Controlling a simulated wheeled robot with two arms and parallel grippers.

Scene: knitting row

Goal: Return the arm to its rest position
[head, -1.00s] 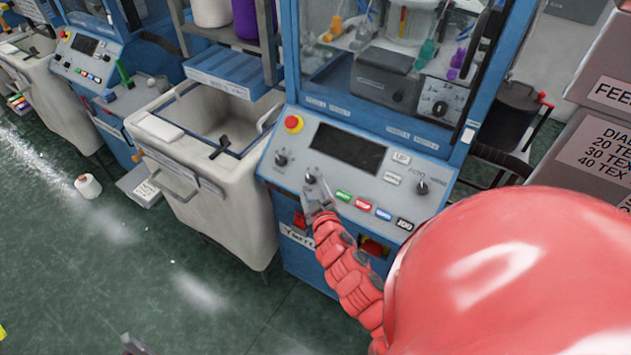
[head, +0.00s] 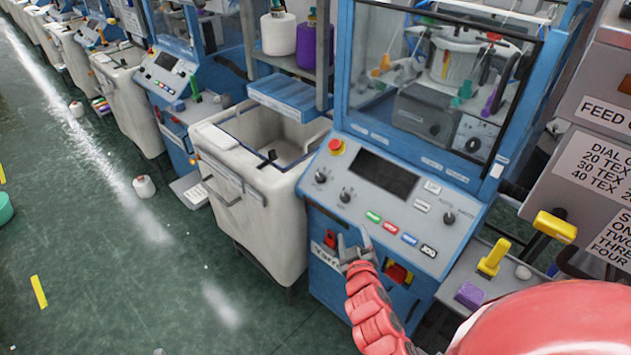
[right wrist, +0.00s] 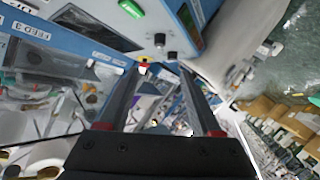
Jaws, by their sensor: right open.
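My right arm is red and comes in from the bottom right of the head view. Its grey right gripper (head: 354,250) is open and empty, in front of the lower edge of the blue machine's control panel (head: 383,212). In the head view the fingertips lie below the panel's knobs and coloured buttons, and no contact shows. In the right wrist view the two fingers (right wrist: 163,75) stand apart with nothing between them. My left gripper is not in view.
A white bin (head: 255,225) stands left of the machine. On the right are a side shelf with a yellow-handled tool (head: 493,258) and a purple block (head: 470,295), and grey labelled boxes (head: 600,140). A white cone (head: 144,187) stands on the open green floor at left.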

